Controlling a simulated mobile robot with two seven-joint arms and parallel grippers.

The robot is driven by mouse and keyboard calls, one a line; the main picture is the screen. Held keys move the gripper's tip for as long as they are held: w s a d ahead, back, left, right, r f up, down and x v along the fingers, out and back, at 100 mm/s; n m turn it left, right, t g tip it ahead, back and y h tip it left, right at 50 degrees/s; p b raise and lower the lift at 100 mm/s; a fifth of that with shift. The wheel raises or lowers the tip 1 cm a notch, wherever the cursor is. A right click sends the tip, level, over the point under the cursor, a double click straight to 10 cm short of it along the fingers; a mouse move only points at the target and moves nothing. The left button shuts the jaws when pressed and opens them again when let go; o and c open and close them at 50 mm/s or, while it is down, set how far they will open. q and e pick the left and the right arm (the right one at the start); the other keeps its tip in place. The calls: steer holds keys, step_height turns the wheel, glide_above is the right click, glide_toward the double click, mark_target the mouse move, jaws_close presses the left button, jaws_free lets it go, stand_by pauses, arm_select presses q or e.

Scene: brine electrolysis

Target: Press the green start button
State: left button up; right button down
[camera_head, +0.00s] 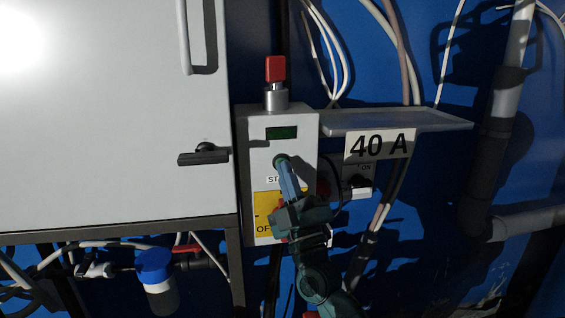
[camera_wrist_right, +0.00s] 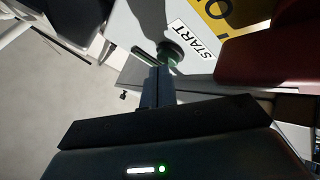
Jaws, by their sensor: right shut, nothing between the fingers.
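The control box (camera_head: 260,125) is light grey, with a dark display and a yellow panel on its front. The green start button (camera_wrist_right: 170,52) shows in the right wrist view beside the START label (camera_wrist_right: 196,40). In the head view the button (camera_head: 279,159) is mostly covered by my right gripper (camera_head: 284,166). The right gripper is shut and empty, its fingertips at the button. In the right wrist view the fingertips (camera_wrist_right: 159,72) point at the button and look touching or nearly so; I cannot tell which. My left gripper is not in view.
A red-capped knob (camera_head: 275,70) stands on top of the box. A shelf (camera_head: 400,121) and a "40 A" sign (camera_head: 380,146) are to the right. A white cabinet (camera_head: 110,120) with a black latch (camera_head: 204,155) is on the left. Cables hang behind.

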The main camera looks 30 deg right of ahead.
steer(key=shift+s+d, duration=0.1)
stand_by(0.3)
steer(key=s+p, duration=0.1)
steer(key=s, duration=0.1)
steer(key=s+a+p, duration=0.1)
steer(key=s, duration=0.2)
steer(key=shift+a, duration=0.2)
stand_by(0.7)
